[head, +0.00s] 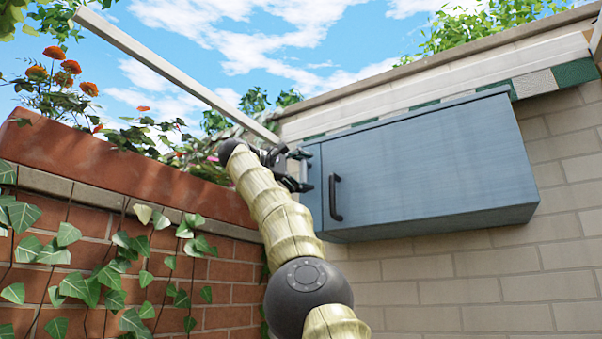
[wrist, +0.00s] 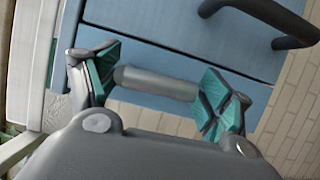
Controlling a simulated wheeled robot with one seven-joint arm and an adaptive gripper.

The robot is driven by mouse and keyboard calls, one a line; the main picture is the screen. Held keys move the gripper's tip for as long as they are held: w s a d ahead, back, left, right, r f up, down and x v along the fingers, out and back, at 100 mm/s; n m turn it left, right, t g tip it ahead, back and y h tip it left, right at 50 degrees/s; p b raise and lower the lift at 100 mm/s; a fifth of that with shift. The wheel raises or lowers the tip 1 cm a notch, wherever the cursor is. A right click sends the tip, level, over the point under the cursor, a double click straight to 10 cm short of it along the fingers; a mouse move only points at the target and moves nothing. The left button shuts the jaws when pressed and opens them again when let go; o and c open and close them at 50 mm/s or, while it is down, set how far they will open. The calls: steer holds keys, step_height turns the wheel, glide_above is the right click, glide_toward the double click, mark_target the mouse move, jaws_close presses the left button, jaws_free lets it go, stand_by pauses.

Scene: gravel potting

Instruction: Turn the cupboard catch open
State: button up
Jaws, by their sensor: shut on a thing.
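The blue cupboard (head: 430,165) hangs on the pale brick wall, its door closed. Its black bar handle (head: 335,198) sits near the door's left edge and also shows at the top right of the wrist view (wrist: 290,40). The catch is a grey rounded bar (wrist: 155,83) by the seam of the cupboard front (wrist: 170,52). My gripper (head: 306,170) is at the cupboard's left end, left of the handle. In the wrist view its teal-padded fingers (wrist: 150,84) are shut on the catch, one at each end. In the head view I cannot make out the catch behind the fingers.
A red brick planter (head: 130,160) with ivy and orange flowers stands close on the left. A pale beam (head: 170,70) slants across above my arm. The brick wall (head: 480,280) below the cupboard is clear.

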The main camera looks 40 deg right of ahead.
steer(key=shift+w+f, duration=0.15)
steer(key=shift+f, duration=0.2)
steer(key=o, duration=1.4)
steer(key=shift+d+r, duration=0.1)
steer(key=shift+a+r, duration=0.15)
steer(key=shift+a, duration=0.1)
steer(key=a, duration=0.3)
steer(key=w+a, duration=0.1)
steer(key=a, duration=0.7)
steer(key=shift+w+a, duration=0.25)
steer(key=shift+w, duration=0.15)
